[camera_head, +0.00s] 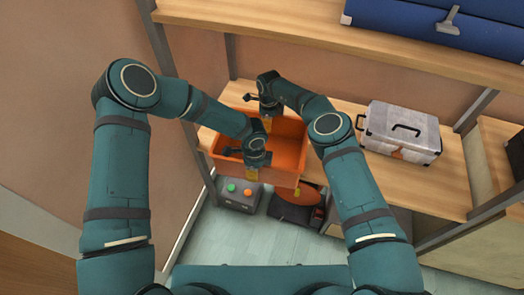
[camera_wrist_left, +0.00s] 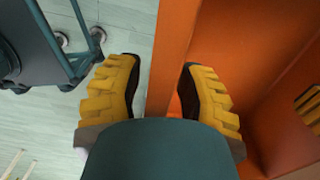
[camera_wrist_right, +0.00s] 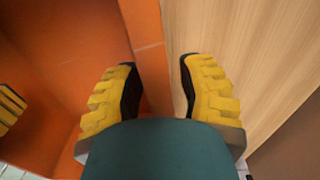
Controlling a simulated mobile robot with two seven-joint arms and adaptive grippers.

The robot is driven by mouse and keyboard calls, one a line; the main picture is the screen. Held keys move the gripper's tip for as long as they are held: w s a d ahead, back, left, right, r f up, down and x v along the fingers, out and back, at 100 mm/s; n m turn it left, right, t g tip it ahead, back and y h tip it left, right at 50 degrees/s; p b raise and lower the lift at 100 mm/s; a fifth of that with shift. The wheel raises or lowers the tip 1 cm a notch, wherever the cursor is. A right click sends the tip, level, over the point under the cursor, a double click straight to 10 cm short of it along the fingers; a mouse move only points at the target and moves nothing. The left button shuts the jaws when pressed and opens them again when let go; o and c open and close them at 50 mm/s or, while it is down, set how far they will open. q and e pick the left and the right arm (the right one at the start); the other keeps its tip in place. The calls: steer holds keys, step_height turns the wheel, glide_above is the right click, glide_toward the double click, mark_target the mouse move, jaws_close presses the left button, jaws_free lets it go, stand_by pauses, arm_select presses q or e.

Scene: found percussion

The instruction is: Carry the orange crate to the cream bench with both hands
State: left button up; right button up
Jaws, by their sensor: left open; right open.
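The orange crate (camera_head: 288,152) sits on a wooden shelf board, its open top facing up. My left gripper (camera_head: 252,173) is at the crate's near wall. In the left wrist view its open yellow fingers (camera_wrist_left: 158,75) stand on either side of that wall (camera_wrist_left: 174,45), one inside and one outside. My right gripper (camera_head: 268,115) is at the far wall. In the right wrist view its open fingers (camera_wrist_right: 158,75) stand either side of the crate's wall (camera_wrist_right: 146,35). Neither gripper is closed on the crate. I cannot pick out the cream bench in these views.
A silver case (camera_head: 399,131) stands on the same shelf board (camera_head: 345,180), right of the crate. A blue case (camera_head: 425,20) lies on the upper shelf (camera_head: 300,40). A grey box with buttons (camera_head: 238,195) is below the crate. Shelf posts (camera_head: 228,58) stand close to my arms.

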arm_select(q)
steer(key=shift+f, duration=0.35)
arm_select(e)
steer(key=shift+f, duration=0.3)
arm_select(q)
jaws_close()
arm_select(e)
jaws_close()
